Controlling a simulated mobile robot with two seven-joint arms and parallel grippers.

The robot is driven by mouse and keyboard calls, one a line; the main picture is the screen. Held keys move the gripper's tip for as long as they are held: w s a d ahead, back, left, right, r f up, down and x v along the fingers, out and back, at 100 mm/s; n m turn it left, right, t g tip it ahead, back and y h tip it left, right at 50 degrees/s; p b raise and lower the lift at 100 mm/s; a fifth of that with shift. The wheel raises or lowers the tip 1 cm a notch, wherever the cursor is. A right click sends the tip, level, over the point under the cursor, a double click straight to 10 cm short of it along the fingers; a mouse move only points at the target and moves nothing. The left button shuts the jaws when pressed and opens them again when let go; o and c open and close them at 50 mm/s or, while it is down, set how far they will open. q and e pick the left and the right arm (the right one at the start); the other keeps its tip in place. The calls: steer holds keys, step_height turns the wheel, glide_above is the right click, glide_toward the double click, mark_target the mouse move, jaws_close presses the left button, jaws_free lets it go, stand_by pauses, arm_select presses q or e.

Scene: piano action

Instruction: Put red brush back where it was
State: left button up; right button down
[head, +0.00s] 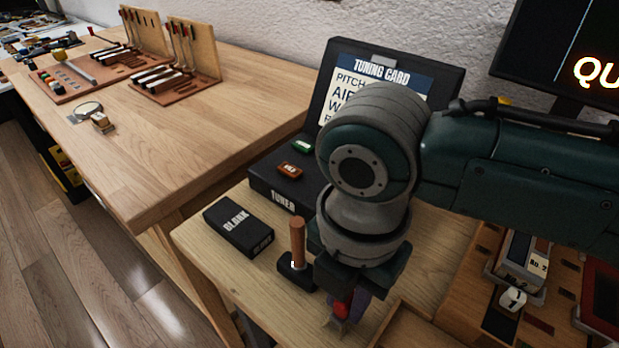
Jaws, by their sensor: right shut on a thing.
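My right gripper (348,292) points down over the front of the small wooden table and is shut on the red brush (342,309). Only a little of the brush shows below the jaws: a red part and a pale tip pointing down. Something purple shows close beside it, partly hidden by the gripper. I cannot tell whether the brush tip touches the tabletop. Just left of the gripper, a brown wooden handle (298,240) stands upright in a small black base (295,272). My left gripper is not in view.
A black block marked BLANK (239,227) lies left of the gripper. A black TUNER case (272,196) with a tuning card stands behind. A wooden tray (415,328) edge is at front right, with numbered pieces (513,300) farther right. A long workbench (200,125) extends left.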

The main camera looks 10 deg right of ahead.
steer(key=shift+f, duration=0.15)
steer(key=c, duration=0.7)
jaws_free()
steer(key=shift+c, duration=0.2)
steer(key=shift+r, duration=0.55)
step_height(320, 180, up, 11)
steer(key=p, duration=0.3)
steer(key=s+a+f+m+t+y, duration=0.25)
steer(key=s+m, duration=0.35)
steer(key=m, duration=0.4)
steer(key=s+d+m+t+h, duration=0.1)
steer(key=s+d+m+h, duration=0.1)
steer(key=s+d+m, duration=0.4)
steer(key=d+m, duration=0.5)
steer(key=m, duration=0.2)
steer(key=shift+s+d+r+m, duration=0.15)
steer(key=shift+d+r+m, duration=0.1)
steer(key=shift+d+m, duration=0.15)
